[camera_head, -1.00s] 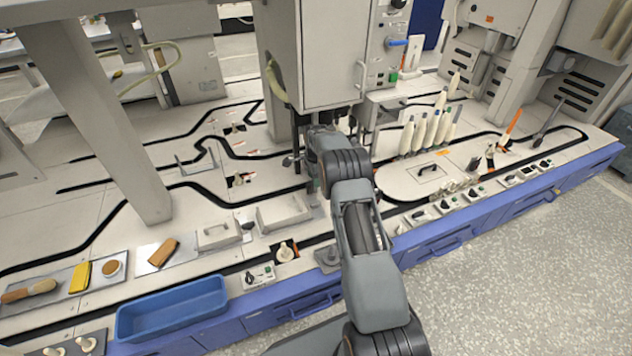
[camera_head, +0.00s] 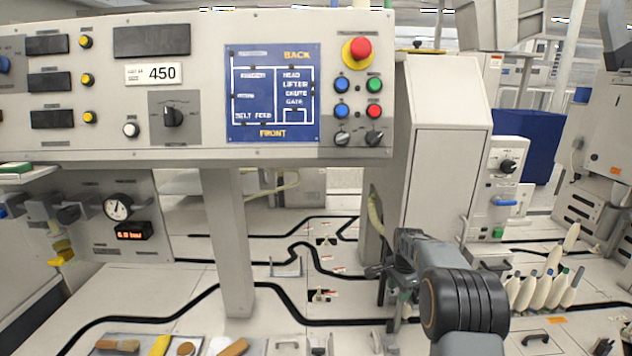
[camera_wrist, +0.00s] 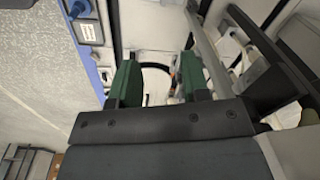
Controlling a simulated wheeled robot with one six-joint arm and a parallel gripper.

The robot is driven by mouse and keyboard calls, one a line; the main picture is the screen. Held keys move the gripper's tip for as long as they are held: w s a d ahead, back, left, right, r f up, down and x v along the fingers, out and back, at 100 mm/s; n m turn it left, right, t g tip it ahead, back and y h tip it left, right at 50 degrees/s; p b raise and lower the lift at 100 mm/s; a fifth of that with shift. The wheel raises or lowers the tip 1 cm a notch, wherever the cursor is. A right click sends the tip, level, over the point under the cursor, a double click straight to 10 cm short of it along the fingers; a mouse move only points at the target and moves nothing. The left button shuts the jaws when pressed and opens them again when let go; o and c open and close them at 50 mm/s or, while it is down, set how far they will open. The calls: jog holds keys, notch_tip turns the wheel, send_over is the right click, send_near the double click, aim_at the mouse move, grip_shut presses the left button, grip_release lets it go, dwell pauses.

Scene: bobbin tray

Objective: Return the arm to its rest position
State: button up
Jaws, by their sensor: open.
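My arm (camera_head: 462,300) reaches up from the bottom edge in the head view, right of centre, bent toward the machine bench. Its far end is small and partly hidden by my own links, so the fingertips are hard to make out there. In the wrist view my gripper (camera_wrist: 158,78) shows two green finger pads standing apart with nothing held between them. Behind the gap are pale bench surface and a dark curved line.
A control panel (camera_head: 355,95) with a red knob spans the upper left, on a post (camera_head: 228,245). A grey machine housing (camera_head: 440,150) stands close behind my arm. White bobbins (camera_head: 545,288) stand to its right. Brushes and a yellow item (camera_head: 160,346) lie at the front edge.

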jog(key=s+a+r+n+p, duration=0.2)
jog(key=s+r+p, duration=0.2)
jog(key=r, duration=0.5)
jog(key=s+a+r+n+t+p, duration=0.1)
jog(key=s+a+r+n+p, duration=0.1)
jog(key=s+r+p, duration=0.45)
jog(key=s+a+r+n+p, duration=0.2)
jog(key=s+r+n, duration=0.1)
jog(key=r, duration=0.8)
jog(key=s+a+r+n+t+p, duration=0.1)
jog(key=s+r+n+p, duration=0.2)
jog(key=s+r+p, duration=0.2)
jog(key=s+a+r+n+p, duration=0.2)
jog(key=s+r+n+p, duration=0.2)
jog(key=s, duration=0.8)
jog(key=r+p, duration=0.1)
jog(key=p, duration=0.1)
jog(key=shift+s+a+r+t+p, duration=0.25)
jog(key=shift+r+t+p, duration=0.05)
jog(key=shift+r+t, duration=0.1)
